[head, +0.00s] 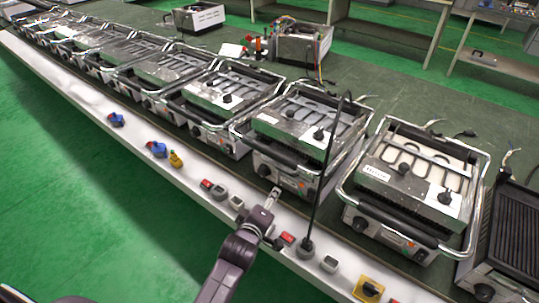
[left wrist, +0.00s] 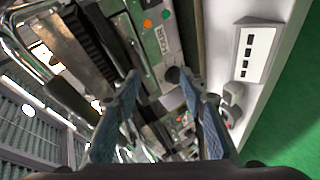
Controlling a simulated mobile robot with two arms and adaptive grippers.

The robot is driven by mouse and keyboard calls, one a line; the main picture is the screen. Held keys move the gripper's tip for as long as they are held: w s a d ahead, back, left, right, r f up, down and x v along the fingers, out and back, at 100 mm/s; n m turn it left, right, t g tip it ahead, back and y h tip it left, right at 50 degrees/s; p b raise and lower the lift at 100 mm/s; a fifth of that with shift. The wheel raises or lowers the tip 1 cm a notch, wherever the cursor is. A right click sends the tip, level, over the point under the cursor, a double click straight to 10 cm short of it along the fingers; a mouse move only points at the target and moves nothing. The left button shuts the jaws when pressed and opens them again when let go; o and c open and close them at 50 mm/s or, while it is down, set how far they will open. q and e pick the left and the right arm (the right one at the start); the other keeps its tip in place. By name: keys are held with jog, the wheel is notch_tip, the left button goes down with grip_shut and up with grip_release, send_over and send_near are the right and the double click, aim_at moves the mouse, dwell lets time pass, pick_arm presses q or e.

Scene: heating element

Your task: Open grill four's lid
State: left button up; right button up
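My left gripper (head: 266,208) is over the white front ledge, just in front of the middle grill. In the left wrist view its two fingers (left wrist: 157,80) are apart with nothing held, facing a grill front with green and orange lights (left wrist: 155,22). My right gripper is not in view.
The white ledge (head: 70,85) carries blue plugs (head: 157,149), a yellow plug (head: 176,159), a yellow switch (head: 368,290) and a socket with an upright black cable (head: 306,248). The cable rises close to the right of my left gripper. Green floor is open at left.

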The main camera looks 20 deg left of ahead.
aim_at(270, 156)
pick_arm(q)
jog(key=r+n, duration=0.1)
jog(key=r, duration=0.3)
jog(key=w+a+r+n+t, duration=0.1)
jog(key=r, duration=0.3)
jog(key=w+a+r+n+t, duration=0.1)
jog(key=r+n, duration=0.1)
jog(key=r, duration=0.3)
jog(key=shift+w+a+y, duration=0.1)
jog(key=shift+w+y, duration=0.15)
jog(key=shift+y, duration=0.15)
jog(key=x, duration=0.7)
jog(key=shift+w, duration=0.1)
grip_shut()
jog(key=shift+p, duration=0.3)
